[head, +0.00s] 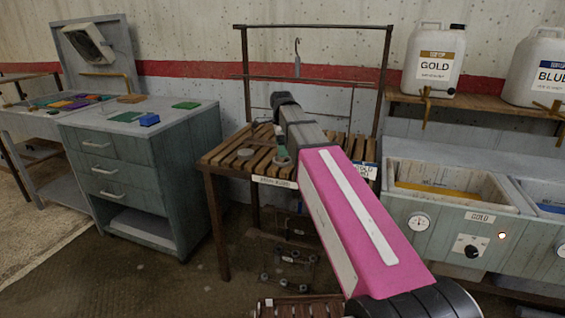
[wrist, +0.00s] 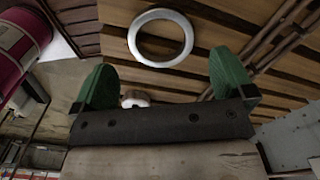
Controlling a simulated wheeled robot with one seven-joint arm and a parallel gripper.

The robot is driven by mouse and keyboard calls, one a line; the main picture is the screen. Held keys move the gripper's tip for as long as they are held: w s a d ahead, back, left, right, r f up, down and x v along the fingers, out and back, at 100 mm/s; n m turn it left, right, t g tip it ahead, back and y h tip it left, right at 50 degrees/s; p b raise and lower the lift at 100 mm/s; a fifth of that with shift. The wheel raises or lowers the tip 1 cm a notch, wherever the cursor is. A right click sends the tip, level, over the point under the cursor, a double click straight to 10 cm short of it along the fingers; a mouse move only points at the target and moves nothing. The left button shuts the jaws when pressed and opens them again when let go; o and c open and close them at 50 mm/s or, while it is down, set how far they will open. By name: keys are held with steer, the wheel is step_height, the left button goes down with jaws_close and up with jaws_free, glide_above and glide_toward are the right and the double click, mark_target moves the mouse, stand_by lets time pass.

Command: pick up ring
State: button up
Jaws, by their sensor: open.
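A flat silver ring (wrist: 160,38) lies on the wooden slats of the bench in the wrist view. It shows just beyond the tips of my gripper (wrist: 165,78), roughly centred between them. My gripper is open, with its two green fingers spread wide and nothing between them. In the head view my arm reaches over the slatted bench (head: 222,158), and the gripper's end is partly hidden by the arm. A small round grey thing (head: 245,153) on the slats there may be the ring, but it is too small to be sure.
A small white round thing (wrist: 135,98) shows behind the fingers. A metal rack frame (head: 388,60) with a hanging hook (head: 297,60) rises behind the bench. A drawer cabinet (head: 130,165) stands left, and a tank marked GOLD (head: 440,205) stands right.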

steer(key=shift+f, duration=2.55)
steer(key=c, duration=0.8)
